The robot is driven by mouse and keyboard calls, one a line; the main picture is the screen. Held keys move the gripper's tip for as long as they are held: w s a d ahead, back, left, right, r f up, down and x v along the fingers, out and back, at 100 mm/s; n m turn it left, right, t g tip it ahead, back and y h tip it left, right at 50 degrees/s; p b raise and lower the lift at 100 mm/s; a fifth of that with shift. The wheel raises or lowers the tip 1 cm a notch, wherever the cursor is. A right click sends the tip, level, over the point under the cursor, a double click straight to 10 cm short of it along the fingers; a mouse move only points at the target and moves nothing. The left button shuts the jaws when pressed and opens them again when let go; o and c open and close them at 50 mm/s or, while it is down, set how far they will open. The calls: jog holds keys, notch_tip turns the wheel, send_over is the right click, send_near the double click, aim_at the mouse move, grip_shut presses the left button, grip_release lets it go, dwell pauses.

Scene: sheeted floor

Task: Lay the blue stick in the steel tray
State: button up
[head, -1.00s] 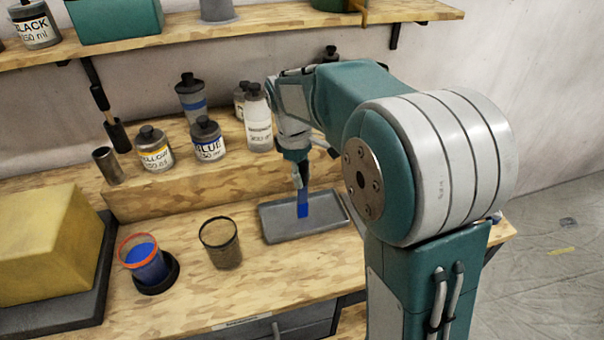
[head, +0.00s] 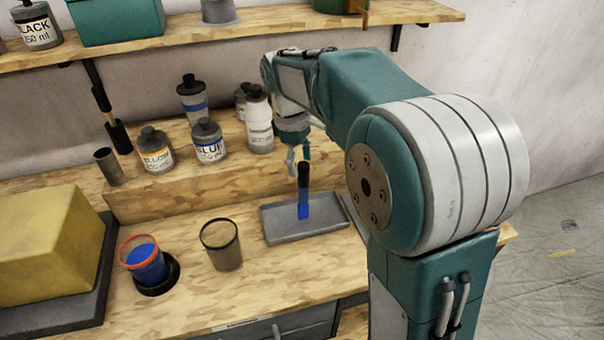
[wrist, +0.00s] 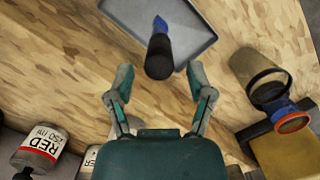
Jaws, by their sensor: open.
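The blue stick (head: 303,211) has a blue lower end and a black handle. The blue end is over the grey steel tray (head: 275,238), and the handle points up towards my gripper (head: 299,160). In the wrist view, the stick (wrist: 159,56) is foreshortened, its black end near the camera and its blue end over the tray (wrist: 118,10). It looks steeply raised rather than flat; I cannot tell whether it leans on anything. My gripper (wrist: 159,80) is open just above the handle, its fingers apart on either side and not closed on it.
Several bottles, including a blue-labelled one (head: 208,142), stand on the raised step behind. A yellow block (head: 45,245) fills the left side.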

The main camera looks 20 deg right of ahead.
notch_tip(320, 180, up, 7)
jog(key=s+r+m+t, duration=0.1)
jog(key=s+m+t, duration=0.25)
jog(key=s, duration=0.75)
jog(key=s+f+m+t, duration=0.1)
jog(key=s+f+m, duration=0.1)
jog(key=s, duration=0.3)
jog(key=s+f+m+t+y, duration=0.1)
jog(key=s+f+m+t, duration=0.1)
jog(key=s, duration=0.4)
notch_tip(320, 180, down, 2)
jog(key=shift+d+f+m, duration=0.15)
jog(key=shift+d+m, duration=0.1)
jog(key=shift+m, duration=0.5)
